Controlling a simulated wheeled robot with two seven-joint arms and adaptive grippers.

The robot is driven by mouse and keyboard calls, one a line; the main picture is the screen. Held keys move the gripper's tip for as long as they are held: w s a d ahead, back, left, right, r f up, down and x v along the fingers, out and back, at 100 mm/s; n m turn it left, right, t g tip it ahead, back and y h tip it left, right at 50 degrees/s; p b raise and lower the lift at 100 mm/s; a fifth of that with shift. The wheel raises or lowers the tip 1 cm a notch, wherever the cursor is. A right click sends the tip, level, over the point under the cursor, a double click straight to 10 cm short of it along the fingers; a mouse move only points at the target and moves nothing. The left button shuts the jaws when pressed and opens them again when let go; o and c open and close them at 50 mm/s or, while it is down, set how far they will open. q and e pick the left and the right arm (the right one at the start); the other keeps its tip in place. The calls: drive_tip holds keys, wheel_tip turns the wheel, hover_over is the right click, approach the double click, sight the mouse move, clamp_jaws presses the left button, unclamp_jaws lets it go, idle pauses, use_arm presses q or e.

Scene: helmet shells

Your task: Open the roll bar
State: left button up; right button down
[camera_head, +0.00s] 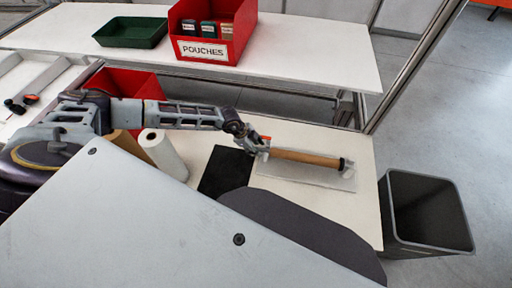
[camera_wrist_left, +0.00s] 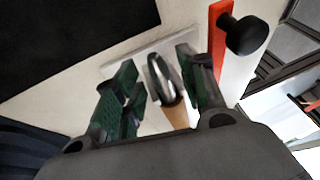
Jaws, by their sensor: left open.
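The roll bar (camera_head: 305,158) is a brown cylinder lying over a pale plate (camera_head: 310,175) on the white table, with a black fitting at its right end. My left gripper (camera_head: 258,148) is at the bar's left end. In the left wrist view, my left gripper (camera_wrist_left: 162,72) is open, with green-padded fingers apart on either side of a shiny rounded metal part (camera_wrist_left: 160,78). A bit of the brown bar (camera_wrist_left: 180,116) shows behind it. I cannot tell whether the fingers touch it. A red strip with a black knob (camera_wrist_left: 246,35) is just right of the fingers. My right gripper is out of view.
A black mat (camera_head: 226,170) lies left of the plate. A white roll (camera_head: 163,153) stands near my left arm. A dark bin (camera_head: 428,213) is right of the table. A red pouches box (camera_head: 212,50) and a green tray (camera_head: 131,32) sit on the back shelf.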

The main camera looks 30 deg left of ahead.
use_arm(q)
clamp_jaws()
idle(0.3)
